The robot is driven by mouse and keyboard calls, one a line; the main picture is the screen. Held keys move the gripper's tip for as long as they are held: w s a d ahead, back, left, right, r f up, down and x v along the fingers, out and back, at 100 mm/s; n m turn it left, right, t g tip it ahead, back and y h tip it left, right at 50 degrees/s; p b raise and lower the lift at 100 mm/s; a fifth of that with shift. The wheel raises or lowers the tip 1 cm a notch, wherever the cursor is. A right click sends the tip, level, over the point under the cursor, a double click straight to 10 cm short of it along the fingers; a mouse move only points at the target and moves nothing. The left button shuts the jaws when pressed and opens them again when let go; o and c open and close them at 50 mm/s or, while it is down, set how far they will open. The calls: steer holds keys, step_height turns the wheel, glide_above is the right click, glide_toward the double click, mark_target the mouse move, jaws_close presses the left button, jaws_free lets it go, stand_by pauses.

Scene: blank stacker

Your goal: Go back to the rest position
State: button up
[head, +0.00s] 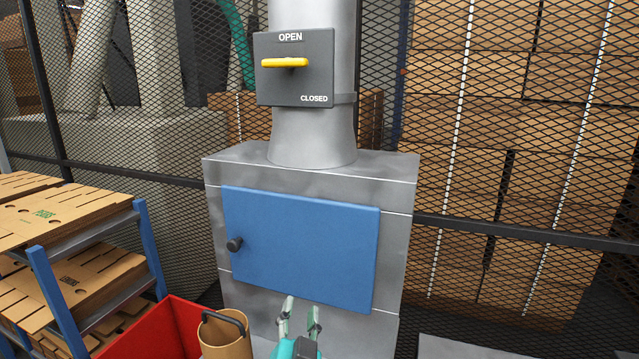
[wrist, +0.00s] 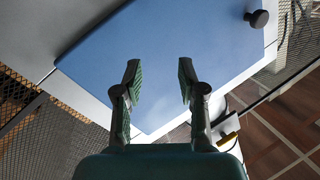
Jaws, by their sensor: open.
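My gripper (head: 300,312) is at the bottom centre of the head view, in front of the lower part of the grey metal cabinet (head: 300,166). Its two fingers stand apart with nothing between them. In the wrist view the open gripper (wrist: 160,85) shows against the blue door (wrist: 200,45). The blue door (head: 300,245) is shut or nearly so, with a dark round knob (head: 234,244) on its left side. The knob also shows in the wrist view (wrist: 257,18). How far the fingertips are from the door cannot be told exactly.
A yellow lever (head: 284,63) lies horizontal on a panel marked OPEN and CLOSED (head: 292,88). A red bin (head: 150,335) and a brown cylindrical container (head: 226,340) stand left of my gripper. A rack with flat cardboard (head: 65,215) is at the left. Mesh fencing is behind.

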steer(key=s+d+f+n+g+y, duration=0.1)
steer(key=s+d+f+n, duration=0.2)
steer(key=s+d+f, duration=0.55)
steer(key=s+d+f+n+g+y, duration=0.1)
steer(key=s+d+f+n+y, duration=0.3)
steer(key=s+f, duration=0.8)
steer(key=s+d+h, duration=0.2)
steer(key=s+d, duration=0.2)
steer(key=s, duration=0.8)
steer(key=s+d+m+g+h, duration=0.1)
steer(key=s+d, duration=0.4)
steer(key=s, duration=0.8)
steer(key=shift+s+d+g+h, duration=0.25)
steer(key=shift+s+g+h, duration=0.05)
steer(key=shift+h, duration=0.4)
